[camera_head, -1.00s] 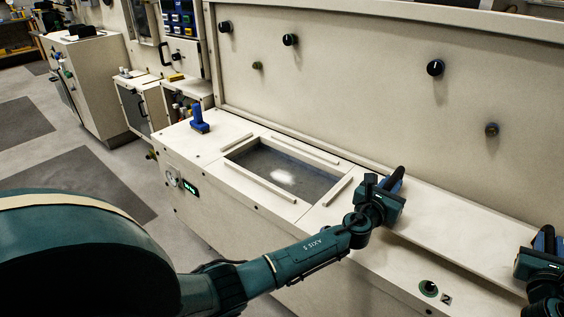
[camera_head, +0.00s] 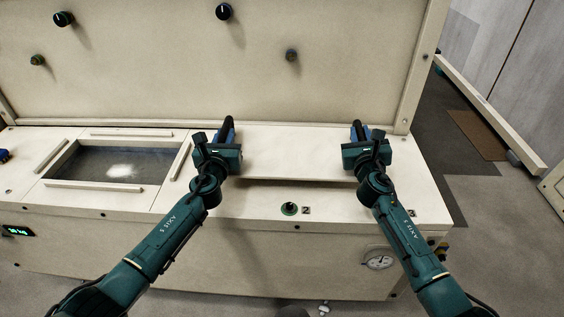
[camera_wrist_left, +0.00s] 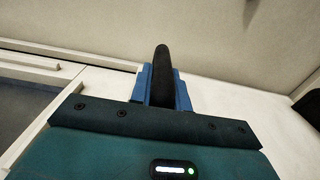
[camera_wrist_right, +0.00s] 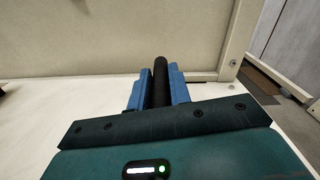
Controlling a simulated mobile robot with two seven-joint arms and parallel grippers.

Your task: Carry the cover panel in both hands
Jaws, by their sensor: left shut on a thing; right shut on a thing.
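The cover panel (camera_head: 290,155) is a flat cream plate with a black upright handle at each end. It lies level, with a dark shadow along its front edge, just over the machine's top; I cannot tell how large the gap is. My left gripper (camera_head: 226,136) is shut on the left handle (camera_wrist_left: 162,75), between blue fingers. My right gripper (camera_head: 359,134) is shut on the right handle (camera_wrist_right: 160,80). The rectangular hopper opening (camera_head: 105,163) is to the left of the panel, uncovered, with a dark inside and a bright patch.
Raised cream strips (camera_head: 182,160) edge the opening. A cream back wall (camera_head: 330,60) with black knobs (camera_head: 223,12) rises behind the panel. A gauge (camera_head: 378,259) is on the front face at right.

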